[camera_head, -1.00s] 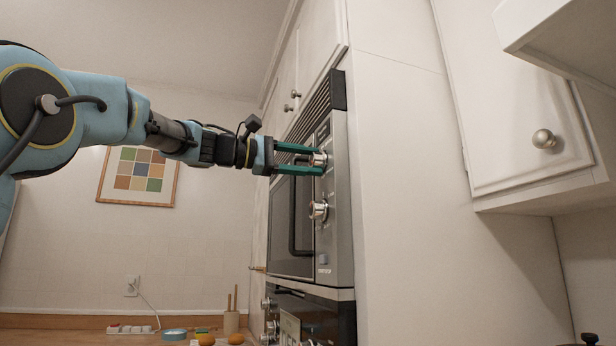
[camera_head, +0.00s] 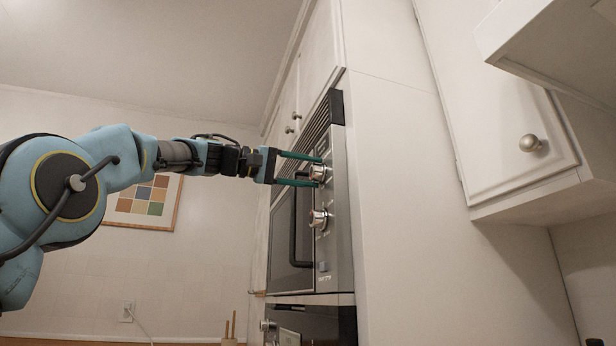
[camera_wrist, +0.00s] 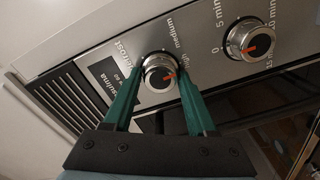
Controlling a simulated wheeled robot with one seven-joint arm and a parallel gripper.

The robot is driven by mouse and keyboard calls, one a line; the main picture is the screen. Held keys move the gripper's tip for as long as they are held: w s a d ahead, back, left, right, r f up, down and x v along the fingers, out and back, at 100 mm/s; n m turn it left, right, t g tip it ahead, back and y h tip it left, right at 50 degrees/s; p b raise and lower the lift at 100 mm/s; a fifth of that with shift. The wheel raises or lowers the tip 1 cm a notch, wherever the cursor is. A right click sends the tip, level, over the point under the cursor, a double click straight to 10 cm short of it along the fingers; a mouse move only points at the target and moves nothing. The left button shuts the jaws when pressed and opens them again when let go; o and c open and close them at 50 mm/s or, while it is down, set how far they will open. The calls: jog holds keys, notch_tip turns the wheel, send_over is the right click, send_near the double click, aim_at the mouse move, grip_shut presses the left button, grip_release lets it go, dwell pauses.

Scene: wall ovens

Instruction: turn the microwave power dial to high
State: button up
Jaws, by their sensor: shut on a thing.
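The microwave (camera_head: 338,240) is built into a tall white cabinet, with its silver control panel facing left. Its power dial (camera_head: 319,174) is the upper of two silver knobs; it also shows in the wrist view (camera_wrist: 158,72). The labels defrost, medium and high surround this dial. Its red mark points right and slightly up, roughly toward high. My gripper (camera_head: 316,172) is shut on the power dial, with one green finger on each side. Fingertip contact is partly hidden. The timer dial (camera_head: 318,219) sits below, clear of the fingers, and shows right in the wrist view (camera_wrist: 247,40).
The black microwave door handle (camera_head: 296,228) stands out just below and left of my gripper. A second oven (camera_head: 325,318) is underneath. An upper cabinet with a round knob (camera_head: 530,143) is at the right. The space left of the microwave, under my arm, is open.

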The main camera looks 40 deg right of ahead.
jog(key=shift+m, duration=0.4)
jog(key=o, duration=1.4)
jog(key=shift+c, duration=0.2)
jog(key=b+v, duration=0.2)
jog(key=v, duration=0.8)
jog(key=shift+w+a+b, duration=0.15)
jog(key=shift+a+b, duration=0.2)
jog(key=shift+b, duration=0.05)
